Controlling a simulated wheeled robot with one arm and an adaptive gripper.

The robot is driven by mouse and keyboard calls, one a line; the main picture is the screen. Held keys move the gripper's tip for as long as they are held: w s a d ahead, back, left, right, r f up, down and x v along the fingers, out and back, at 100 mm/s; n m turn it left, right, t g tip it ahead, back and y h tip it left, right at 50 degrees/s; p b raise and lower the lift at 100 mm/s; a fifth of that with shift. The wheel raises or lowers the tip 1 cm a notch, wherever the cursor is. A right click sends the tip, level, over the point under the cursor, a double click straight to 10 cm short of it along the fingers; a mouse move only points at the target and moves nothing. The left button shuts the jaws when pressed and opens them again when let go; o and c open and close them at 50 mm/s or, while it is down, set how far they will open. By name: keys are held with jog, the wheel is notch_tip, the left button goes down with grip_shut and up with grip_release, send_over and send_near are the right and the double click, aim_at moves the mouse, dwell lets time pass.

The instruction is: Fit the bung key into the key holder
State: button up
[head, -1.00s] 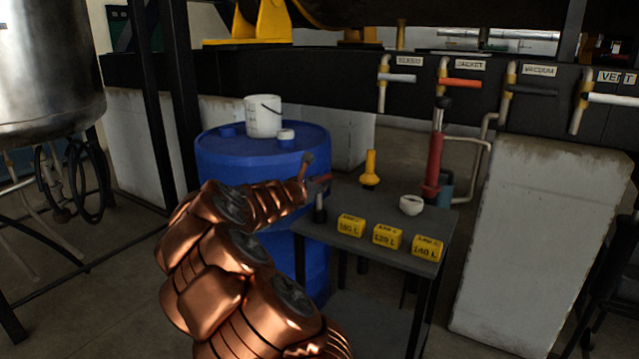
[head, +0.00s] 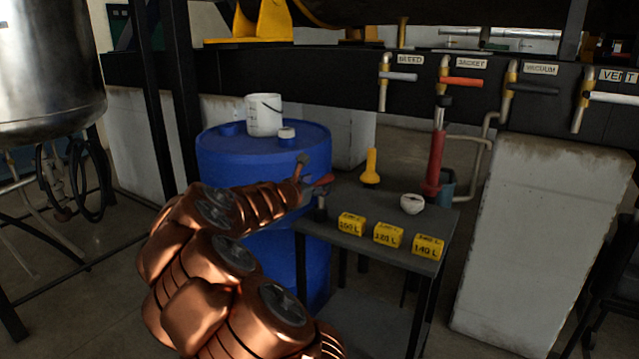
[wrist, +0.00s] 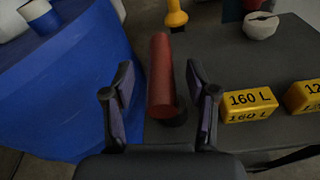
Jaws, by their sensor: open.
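A red bar (wrist: 160,85), which looks like the bung key's handle, lies between my gripper's fingers in the wrist view. My gripper (wrist: 159,70) is open, with a gap on both sides of the bar. In the head view the red handle (head: 323,180) sits at the top of a short dark upright post (head: 321,211) at the table's left corner. That post looks like the key holder; its dark round part (wrist: 176,116) shows below the bar in the wrist view. I cannot tell how deeply the key sits, as its lower part is hidden.
A blue drum (head: 225,165) with a white bucket (head: 264,116) stands left. Pipes with valve levers are behind.

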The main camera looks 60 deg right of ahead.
jog(key=a+r, duration=0.1)
jog(key=a, duration=0.8)
jog(key=shift+s+r, duration=0.3)
jog(key=shift+s, duration=0.05)
jog(key=shift+a, duration=0.1)
dwell(0.6)
jog(key=s+a+r+m+g+y+p, duration=0.2)
jog(key=s+a+r+m+y+p, duration=0.2)
jog(key=s+a+r+m+p, duration=0.8)
jog(key=s+a+r+m+y+p, duration=0.1)
jog(key=s+a+y+p, duration=0.3)
jog(key=a, duration=0.7)
jog(key=s+a+r+m+y+p, duration=0.1)
jog(key=s+a+m+y+p, duration=0.1)
jog(key=s+a+y+p, duration=0.2)
jog(key=s+a+r+m+g+y+p, duration=0.1)
jog(key=s+a+y+p, duration=0.3)
jog(key=a+p, duration=0.5)
jog(key=s+a, duration=0.1)
jog(key=a, duration=0.8)
jog(key=shift+m, duration=0.3)
